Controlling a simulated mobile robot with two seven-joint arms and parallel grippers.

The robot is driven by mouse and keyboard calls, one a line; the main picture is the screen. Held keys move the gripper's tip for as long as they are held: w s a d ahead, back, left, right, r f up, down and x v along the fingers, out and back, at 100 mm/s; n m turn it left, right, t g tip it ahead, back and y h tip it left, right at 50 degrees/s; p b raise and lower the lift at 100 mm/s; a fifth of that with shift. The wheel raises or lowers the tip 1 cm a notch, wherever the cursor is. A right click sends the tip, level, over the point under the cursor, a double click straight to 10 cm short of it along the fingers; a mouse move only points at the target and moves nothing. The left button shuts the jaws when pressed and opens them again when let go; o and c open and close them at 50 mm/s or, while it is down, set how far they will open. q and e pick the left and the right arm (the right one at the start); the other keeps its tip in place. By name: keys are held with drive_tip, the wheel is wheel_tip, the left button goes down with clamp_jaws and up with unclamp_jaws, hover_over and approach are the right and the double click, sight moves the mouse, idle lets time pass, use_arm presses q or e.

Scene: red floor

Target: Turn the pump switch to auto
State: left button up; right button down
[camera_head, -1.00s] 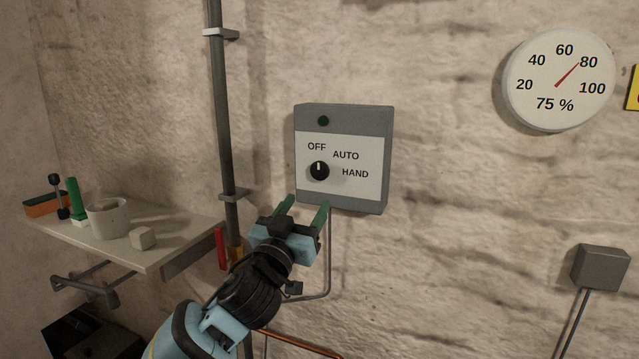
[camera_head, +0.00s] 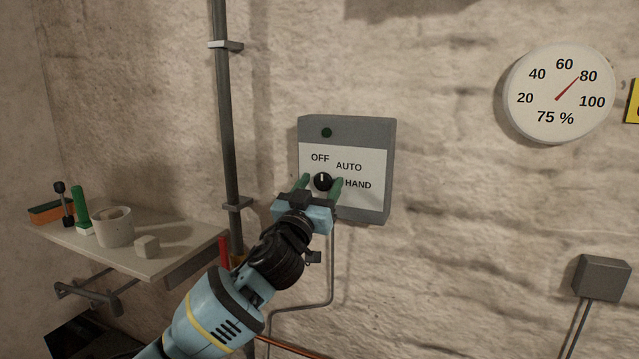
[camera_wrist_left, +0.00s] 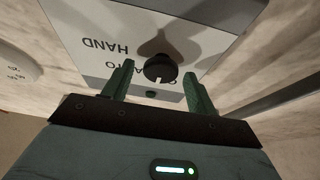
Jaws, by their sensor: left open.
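The pump switch is a round black knob (camera_head: 322,181) on a grey wall box (camera_head: 391,170) with a white label reading OFF, AUTO and HAND. The knob's white mark points up, towards OFF. A dark green lamp (camera_head: 327,132) sits above the label. My left gripper (camera_head: 321,183) is open, with one green finger on each side of the knob. In the left wrist view the knob (camera_wrist_left: 161,68) appears between the spread fingers (camera_wrist_left: 157,82), with a gap on both sides. My right gripper is not in view.
A vertical pipe (camera_head: 224,100) runs left of the box. A shelf (camera_head: 185,254) at the left holds a cup (camera_head: 113,228), a small block (camera_head: 147,246) and other items. A round gauge (camera_head: 560,95) hangs at upper right, and a small grey box (camera_head: 602,278) at lower right.

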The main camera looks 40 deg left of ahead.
use_arm(q)
drive_tip(key=shift+w, duration=0.25)
drive_tip(key=c, duration=1)
drive_tip(key=shift+o, duration=0.2)
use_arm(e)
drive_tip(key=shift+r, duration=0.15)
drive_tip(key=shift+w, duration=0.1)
